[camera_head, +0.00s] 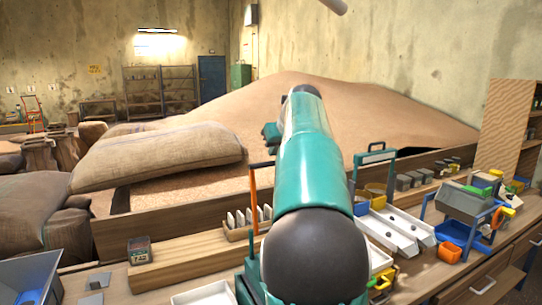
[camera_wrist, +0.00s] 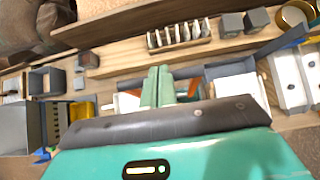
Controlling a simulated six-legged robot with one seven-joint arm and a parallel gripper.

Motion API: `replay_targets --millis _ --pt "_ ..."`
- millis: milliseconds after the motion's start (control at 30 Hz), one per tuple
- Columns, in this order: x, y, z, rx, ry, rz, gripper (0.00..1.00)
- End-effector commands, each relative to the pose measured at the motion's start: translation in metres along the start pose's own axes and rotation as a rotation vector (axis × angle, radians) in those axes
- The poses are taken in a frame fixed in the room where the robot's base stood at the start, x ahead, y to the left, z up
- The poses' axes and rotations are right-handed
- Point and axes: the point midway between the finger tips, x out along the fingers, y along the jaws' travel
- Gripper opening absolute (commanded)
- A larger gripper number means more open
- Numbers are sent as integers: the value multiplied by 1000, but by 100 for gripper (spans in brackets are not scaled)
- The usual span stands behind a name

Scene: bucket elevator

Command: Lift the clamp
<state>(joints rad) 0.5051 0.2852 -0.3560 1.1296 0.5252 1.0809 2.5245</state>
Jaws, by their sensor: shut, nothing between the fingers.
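My gripper (camera_wrist: 158,88) shows in the wrist view as two green fingers side by side, shut and empty, above the workbench. A pale tray-like thing with reddish parts (camera_wrist: 127,103) lies behind and beside the fingers, which partly cover it. I cannot single out the clamp with certainty in either view. In the head view an upright orange bar (camera_head: 253,195) stands just left of my arm; I cannot tell what it belongs to. My arm fills the middle of the head view and hides the bench behind it; the fingers are not visible there.
A slotted wooden rack (camera_wrist: 180,36) with pale plates stands beyond the fingers. Dark blocks (camera_wrist: 245,22) and white trays (camera_head: 393,233) lie to the right. A grain heap (camera_head: 350,105) and sacks (camera_head: 160,155) lie behind the bench.

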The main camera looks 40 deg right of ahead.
Motion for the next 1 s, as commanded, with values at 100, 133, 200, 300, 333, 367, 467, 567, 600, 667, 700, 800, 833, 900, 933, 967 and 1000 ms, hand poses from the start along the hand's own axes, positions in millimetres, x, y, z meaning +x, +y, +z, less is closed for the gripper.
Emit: replay_targets --millis 100,133,200,300,333,367,467,567,600,667,700,800,833,900,933,967,1000 --pt "-28 1 0 -1 -1 1 0" --pt "-34 1 0 -1 -1 0 0" --pt "-50 1 0 -1 0 1 0" --pt "-70 1 0 -1 1 1 0" --pt "-75 1 -1 -1 1 1 0" --pt "-79 1 -1 -1 2 1 0" --pt "-90 1 -1 0 3 1 0" --pt "-96 1 -1 0 4 2 0" --pt "-97 1 -1 0 4 2 0" --pt "-97 1 -2 0 5 2 0" --pt "-97 1 -2 0 5 2 0" --pt "-97 1 -1 0 5 2 0" --pt "-97 1 -1 0 5 2 0" --pt "-97 1 -1 0 4 2 0" --pt "-97 1 -1 0 4 2 0" --pt "-97 1 -1 0 4 2 0" --pt "-97 1 -1 0 4 2 0"
